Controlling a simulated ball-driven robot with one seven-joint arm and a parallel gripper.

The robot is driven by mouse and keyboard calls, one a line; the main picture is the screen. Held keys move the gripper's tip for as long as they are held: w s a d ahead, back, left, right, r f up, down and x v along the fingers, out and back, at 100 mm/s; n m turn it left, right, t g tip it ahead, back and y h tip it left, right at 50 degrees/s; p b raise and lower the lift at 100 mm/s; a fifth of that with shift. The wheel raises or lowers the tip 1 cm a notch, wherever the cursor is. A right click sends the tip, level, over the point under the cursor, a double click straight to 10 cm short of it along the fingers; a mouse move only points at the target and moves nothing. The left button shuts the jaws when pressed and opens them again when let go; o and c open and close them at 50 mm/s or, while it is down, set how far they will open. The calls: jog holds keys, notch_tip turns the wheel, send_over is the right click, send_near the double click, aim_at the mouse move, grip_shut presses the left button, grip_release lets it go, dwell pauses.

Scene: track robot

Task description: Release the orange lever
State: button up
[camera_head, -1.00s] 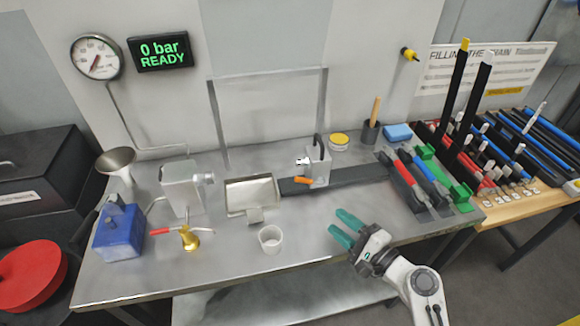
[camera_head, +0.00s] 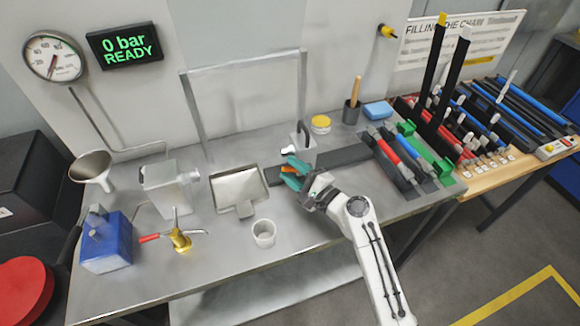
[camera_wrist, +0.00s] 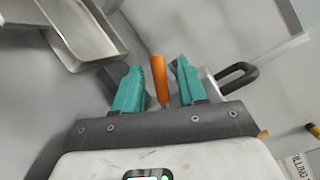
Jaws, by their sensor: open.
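The orange lever (camera_wrist: 159,78) stands between the two teal fingers of my gripper (camera_wrist: 158,88) in the wrist view. The fingers are open, with a gap on each side of the lever. In the head view my gripper (camera_head: 291,172) is at the small metal block (camera_head: 305,150) with the black handle, on the dark rail. Only a bit of the lever (camera_head: 289,169) shows there, between the fingers. Part of the block and its black handle (camera_wrist: 238,76) show right of the fingers in the wrist view.
A metal tray (camera_head: 238,188) stands just left of my gripper, and a white cup (camera_head: 263,233) stands in front of it. A red-handled brass valve (camera_head: 179,238) and a blue box (camera_head: 105,246) are further left. Red and blue tools (camera_head: 398,158) lie to the right.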

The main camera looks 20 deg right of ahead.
jog(key=shift+w+a, duration=0.2)
jog(key=shift+w, duration=0.35)
grip_shut()
